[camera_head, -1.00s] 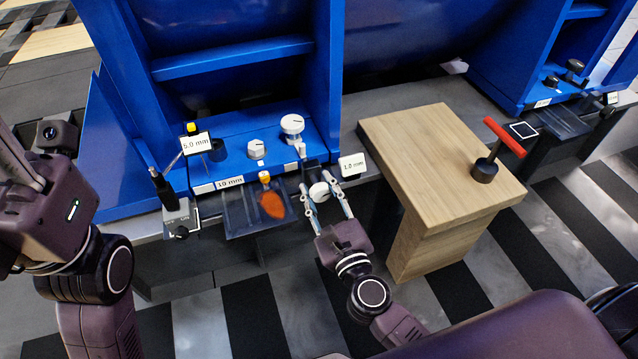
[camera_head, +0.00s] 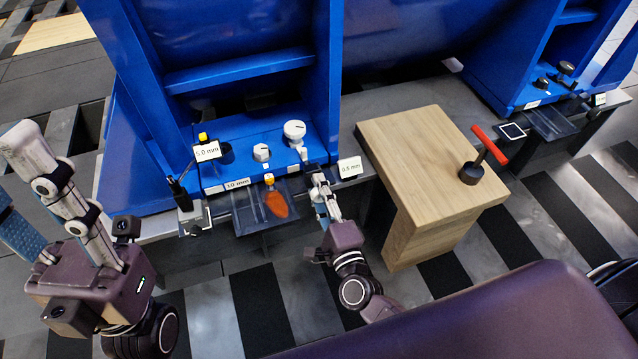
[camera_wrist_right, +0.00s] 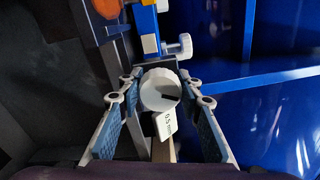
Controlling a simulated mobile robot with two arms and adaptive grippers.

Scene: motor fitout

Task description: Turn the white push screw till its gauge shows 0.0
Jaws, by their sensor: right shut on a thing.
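The white push screw (camera_wrist_right: 158,90) shows as a round white knob with a dark mark in the right wrist view. My right gripper (camera_head: 319,186) is shut on it, with one finger on each side, and its fingers mostly hide the knob in the head view. The screw's gauge (camera_head: 349,169) is a white plate to the right of the gripper and reads 0.5 mm. The same plate shows tilted below the knob in the right wrist view (camera_wrist_right: 166,124). My left gripper (camera_head: 24,190) is at the far left, away from the bench, with its fingers apart and empty.
Left of the screw are a tray with an orange piece (camera_head: 277,204), a 5.0 mm gauge (camera_head: 207,151), a 10 mm label (camera_head: 237,184) and white knobs on the blue frame.

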